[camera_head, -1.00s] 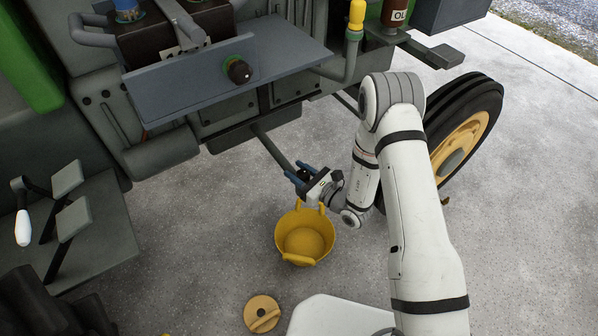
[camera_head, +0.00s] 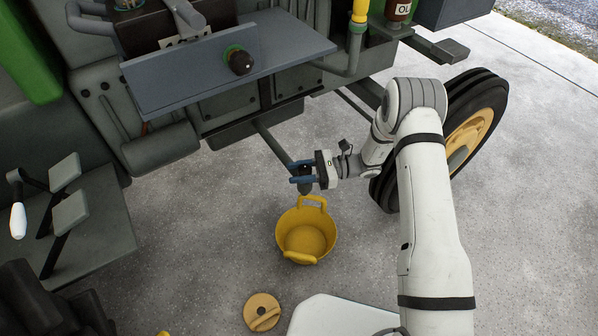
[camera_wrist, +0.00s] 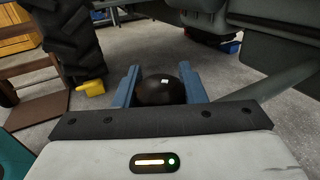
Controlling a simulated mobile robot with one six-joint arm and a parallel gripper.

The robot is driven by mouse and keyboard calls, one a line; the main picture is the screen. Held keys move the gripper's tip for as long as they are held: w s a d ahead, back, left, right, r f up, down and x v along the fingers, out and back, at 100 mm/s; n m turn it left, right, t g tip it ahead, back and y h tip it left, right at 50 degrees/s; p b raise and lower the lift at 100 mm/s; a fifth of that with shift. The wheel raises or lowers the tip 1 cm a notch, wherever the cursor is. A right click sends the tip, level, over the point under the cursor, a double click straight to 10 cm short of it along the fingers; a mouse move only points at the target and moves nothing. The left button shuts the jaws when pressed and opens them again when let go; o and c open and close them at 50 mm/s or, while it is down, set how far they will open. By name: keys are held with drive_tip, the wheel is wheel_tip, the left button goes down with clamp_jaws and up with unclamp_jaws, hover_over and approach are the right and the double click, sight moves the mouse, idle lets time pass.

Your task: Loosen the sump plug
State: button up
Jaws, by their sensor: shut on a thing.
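My gripper (camera_head: 301,174) is under the tractor's side, pointing left, with its blue fingers on either side of a dark round knob-like thing. In the wrist view my gripper (camera_wrist: 160,88) is shut on this dark round knob (camera_wrist: 161,90), which is glossy black with a small white mark. I cannot tell whether it is the sump plug or whether it is still joined to the tractor. No other sump plug can be made out. A yellow bucket (camera_head: 289,243) stands on the floor below the gripper, apart from it.
A grey bar (camera_head: 272,144) runs from the tractor's underside down towards the gripper. A grey shelf (camera_head: 190,80) carries a black knob with a green collar (camera_head: 239,61). A tyre (camera_head: 474,100) stands behind my arm. A round yellow lid (camera_head: 262,312) lies on the floor.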

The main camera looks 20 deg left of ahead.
drive_tip(key=n+g+h, duration=0.1)
drive_tip(key=n+g, duration=0.1)
drive_tip(key=n+g+h+b, duration=0.1)
drive_tip(key=g+h, duration=0.1)
drive_tip(key=g, duration=0.1)
drive_tip(key=shift+s+d+f+n, duration=0.1)
drive_tip(key=shift+s+f+n, duration=0.1)
drive_tip(key=shift+s+n, duration=0.2)
drive_tip(key=shift+s+d+n+g+h+b, duration=0.2)
drive_tip(key=shift+n+g+h, duration=0.8)
drive_tip(key=shift+h, duration=0.45)
drive_tip(key=shift+s+d+n+g+h+b, duration=0.1)
drive_tip(key=shift+d+n+g+h, duration=0.05)
drive_tip(key=shift+n+g+h, duration=1.1)
drive_tip(key=shift+t+h, duration=0.3)
drive_tip(key=shift+t, duration=0.05)
drive_tip(key=o, duration=1)
drive_tip(key=shift+w+r, duration=0.1)
drive_tip(key=shift+r, duration=0.05)
drive_tip(key=shift+r, duration=0.1)
wheel_tip(320, 180, up, 10)
drive_tip(key=p, duration=0.9)
drive_tip(key=shift+p, duration=0.35)
